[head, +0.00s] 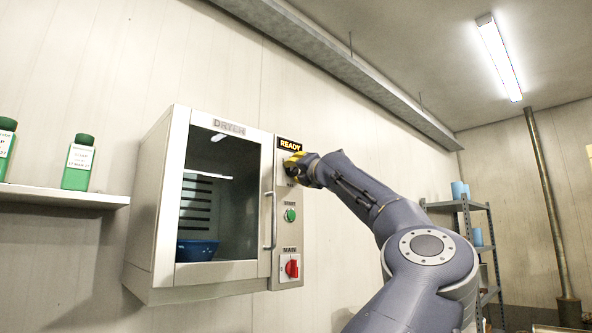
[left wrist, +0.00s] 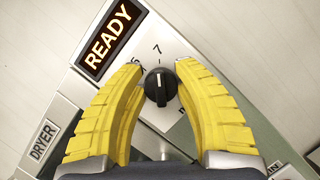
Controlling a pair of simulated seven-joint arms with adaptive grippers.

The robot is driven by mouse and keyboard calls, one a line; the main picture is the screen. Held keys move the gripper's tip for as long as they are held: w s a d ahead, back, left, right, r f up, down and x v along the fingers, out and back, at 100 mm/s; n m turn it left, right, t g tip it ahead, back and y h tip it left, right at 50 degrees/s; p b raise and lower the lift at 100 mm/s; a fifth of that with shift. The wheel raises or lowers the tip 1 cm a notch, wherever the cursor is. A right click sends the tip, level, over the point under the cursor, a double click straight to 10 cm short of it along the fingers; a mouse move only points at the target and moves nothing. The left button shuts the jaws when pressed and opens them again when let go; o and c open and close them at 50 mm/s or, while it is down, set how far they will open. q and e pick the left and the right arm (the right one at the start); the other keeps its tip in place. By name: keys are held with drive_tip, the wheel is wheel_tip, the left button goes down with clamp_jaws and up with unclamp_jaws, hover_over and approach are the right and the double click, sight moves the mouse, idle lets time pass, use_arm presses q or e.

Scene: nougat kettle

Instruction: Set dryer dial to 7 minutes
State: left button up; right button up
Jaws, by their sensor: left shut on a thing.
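The dryer (head: 160,200) hangs on the wall with its glass door closed. Its control panel is on the right side. In the left wrist view the dial is a round black knob (left wrist: 160,88) with a white pointer mark turned up toward the printed 7. Another number beside it is partly hidden by a finger. My left gripper (left wrist: 160,68) has its yellow fingers on both sides of the knob and is shut on it. In the head view the gripper (head: 297,168) is at the upper panel and covers the dial. My right gripper is not in view.
A lit READY display (head: 290,145) is above the dial. A green start button (head: 290,215) and a red main switch (head: 292,267) are below. The door handle (head: 271,220) stands beside the panel. A blue bowl (head: 197,250) is inside the dryer. Green bottles (head: 78,163) stand on the left shelf.

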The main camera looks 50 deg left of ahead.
use_arm(q)
drive_tip(key=shift+r+m, duration=0.1)
drive_tip(key=shift+m, duration=0.2)
drive_tip(key=o, duration=1.1)
drive_tip(key=shift+o, duration=0.2)
drive_tip(key=v, duration=0.7)
drive_tip(key=shift+d, duration=0.2)
drive_tip(key=shift+s, duration=0.15)
